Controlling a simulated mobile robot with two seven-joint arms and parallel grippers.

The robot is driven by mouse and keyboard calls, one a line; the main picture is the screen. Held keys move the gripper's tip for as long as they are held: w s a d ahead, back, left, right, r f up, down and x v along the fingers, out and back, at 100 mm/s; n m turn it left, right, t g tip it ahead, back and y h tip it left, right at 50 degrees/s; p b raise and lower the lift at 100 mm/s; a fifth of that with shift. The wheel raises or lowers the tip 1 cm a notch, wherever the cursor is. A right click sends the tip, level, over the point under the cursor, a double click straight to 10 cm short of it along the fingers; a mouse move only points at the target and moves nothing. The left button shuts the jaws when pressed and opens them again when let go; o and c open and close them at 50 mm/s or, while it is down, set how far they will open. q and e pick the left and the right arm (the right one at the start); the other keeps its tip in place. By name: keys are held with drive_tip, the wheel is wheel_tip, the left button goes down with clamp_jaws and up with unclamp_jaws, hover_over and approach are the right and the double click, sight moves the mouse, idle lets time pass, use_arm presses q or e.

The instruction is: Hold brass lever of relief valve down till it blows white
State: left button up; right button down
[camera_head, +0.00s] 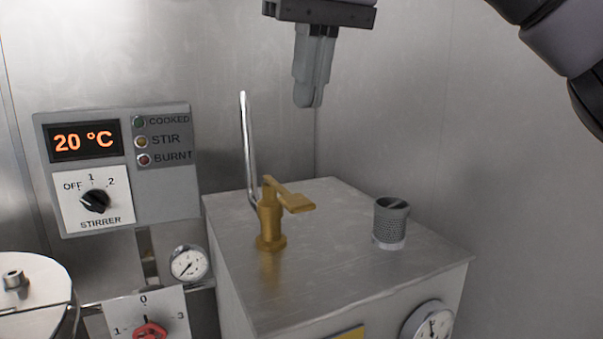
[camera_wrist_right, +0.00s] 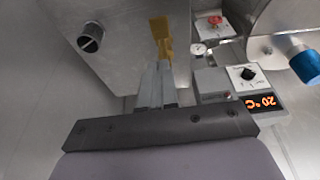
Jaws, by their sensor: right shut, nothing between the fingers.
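The relief valve (camera_head: 270,220) is a brass fitting on top of a steel box. Its brass lever (camera_head: 292,199) sticks out to the right from the valve's top, and a thin steel pipe (camera_head: 247,140) rises behind it. No white plume shows. My right gripper (camera_head: 308,104) is shut and empty, pointing down, above and apart from the lever. In the right wrist view, the shut fingers (camera_wrist_right: 156,66) point toward the brass lever (camera_wrist_right: 160,28). My left gripper is not in either view.
The steel box (camera_head: 340,270) carries a grey perforated cylinder (camera_head: 390,222) right of the valve and a gauge (camera_head: 428,323) on its front. A control panel (camera_head: 120,165) reading 20 °C hangs at left, above a small gauge (camera_head: 188,263) and a red knob (camera_head: 150,332).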

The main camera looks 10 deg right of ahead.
hover_over(298, 199)
drive_tip(key=f, duration=0.9)
drive_tip(key=shift+s+d, duration=0.15)
drive_tip(key=shift+s, duration=0.25)
drive_tip(key=shift+f, duration=0.9)
